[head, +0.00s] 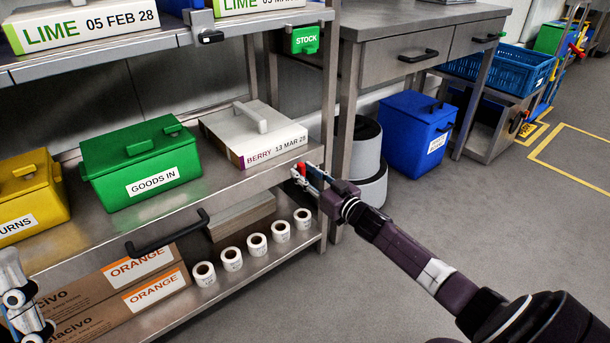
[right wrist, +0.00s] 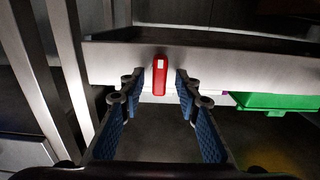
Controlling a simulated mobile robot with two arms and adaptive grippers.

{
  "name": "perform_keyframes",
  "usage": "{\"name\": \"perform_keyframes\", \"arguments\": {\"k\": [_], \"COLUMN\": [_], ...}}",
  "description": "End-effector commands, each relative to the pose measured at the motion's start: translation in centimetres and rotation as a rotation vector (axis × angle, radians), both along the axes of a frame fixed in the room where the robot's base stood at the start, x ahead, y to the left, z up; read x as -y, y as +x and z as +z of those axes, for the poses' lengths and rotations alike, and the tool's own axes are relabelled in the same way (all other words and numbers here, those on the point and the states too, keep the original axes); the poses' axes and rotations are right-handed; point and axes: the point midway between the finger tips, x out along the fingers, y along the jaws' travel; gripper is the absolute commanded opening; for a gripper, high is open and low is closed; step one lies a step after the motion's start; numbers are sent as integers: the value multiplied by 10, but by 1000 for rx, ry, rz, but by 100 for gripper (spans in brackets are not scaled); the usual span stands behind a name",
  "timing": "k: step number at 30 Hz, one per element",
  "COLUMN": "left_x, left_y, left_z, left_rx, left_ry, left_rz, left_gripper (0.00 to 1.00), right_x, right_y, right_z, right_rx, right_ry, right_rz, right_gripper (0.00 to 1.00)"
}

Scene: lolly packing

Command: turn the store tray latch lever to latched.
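The red latch lever (head: 301,169) is at the right end of the middle shelf tray's (head: 240,185) front edge, below the BERRY box. In the right wrist view the lever (right wrist: 160,76) stands upright in the picture against the grey metal edge (right wrist: 110,64), with a pale patch near its top. My right gripper (right wrist: 163,88) is open, its blue-padded fingers on either side of the lever with a visible gap each side. In the head view my right gripper (head: 312,177) partly covers the lever. Part of my left gripper (head: 22,305) shows at the lower left edge; its fingers are unclear.
On the middle shelf are a green GOODS IN bin (head: 140,165), a yellow bin (head: 30,197) and a BERRY box (head: 253,133). Several label rolls (head: 257,245) and ORANGE boxes (head: 120,290) lie below. A blue bin (head: 417,135) stands to the right. The floor at right is mostly clear.

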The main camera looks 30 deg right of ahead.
Motion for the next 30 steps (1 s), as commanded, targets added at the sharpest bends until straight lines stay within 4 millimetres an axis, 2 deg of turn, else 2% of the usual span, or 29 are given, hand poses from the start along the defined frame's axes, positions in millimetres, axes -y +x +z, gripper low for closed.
{"name": "perform_keyframes", "arguments": {"k": [11, 19, 30], "left_x": [-1, -1, 1], "left_y": [-5, -5, 1], "left_z": [2, 2, 1], "left_rx": [23, 23, -5], "left_ry": [-7, -7, 2], "left_rz": [-1, -1, -1], "left_gripper": [64, 64, 64], "right_x": [0, 0, 0], "right_y": [3, 2, 2], "right_z": [0, 0, 0], "right_rx": [-1, -1, 1], "right_ry": [0, -1, -29], "right_rz": [-1, -1, -1], "right_gripper": [29, 0, 0]}}
